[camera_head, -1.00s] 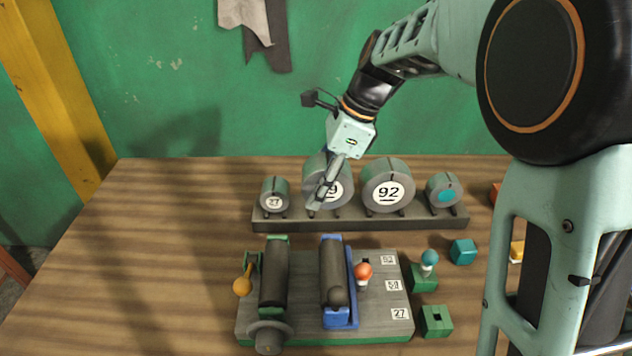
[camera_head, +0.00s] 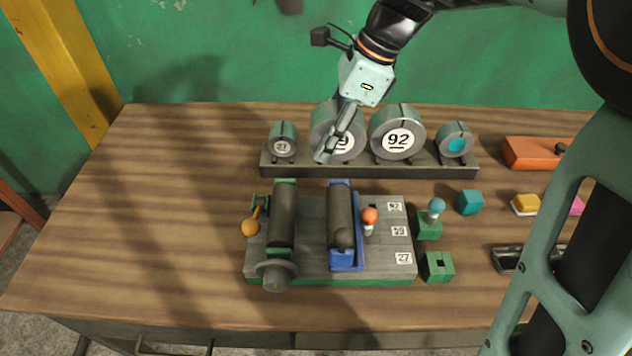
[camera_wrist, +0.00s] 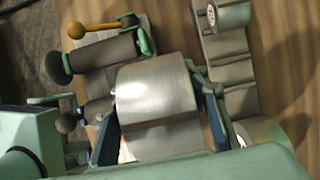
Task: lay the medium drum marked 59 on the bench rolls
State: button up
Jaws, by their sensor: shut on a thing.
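In the wrist view the drum (camera_wrist: 160,100) fills the space between the fingers. The bench rolls are two dark parallel rollers, a left roll (camera_head: 284,215) in green mounts and a right roll (camera_head: 340,208) in a blue carriage. Nothing lies on them.
Drums marked 27 (camera_head: 283,136) and 92 (camera_head: 397,128) flank the held drum; a small teal-faced drum (camera_head: 455,138) sits at the right. An orange lever (camera_head: 250,228) and a red-orange knob (camera_head: 370,216) stand beside the rolls. The bench's left side is clear.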

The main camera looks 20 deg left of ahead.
jog(key=shift+r, duration=0.1)
jog(key=shift+s+a+r+p, duration=0.2)
jog(key=shift+s+p, duration=0.15)
jog(key=shift+p, duration=0.1)
jog(key=s+a+r+p, duration=0.25)
jog(key=s+p, duration=0.35)
jog(key=s, duration=0.4)
notch_tip(320, 180, down, 6)
jog(key=b, duration=0.5)
jog(key=shift+d, duration=0.25)
jog(key=shift+d+f, duration=0.15)
jog(key=shift+d, duration=0.15)
jog(key=shift+p, duration=0.3)
jog(key=shift+f, duration=0.25)
jog(key=shift+f+b, duration=0.4)
jog(key=shift+f, duration=0.1)
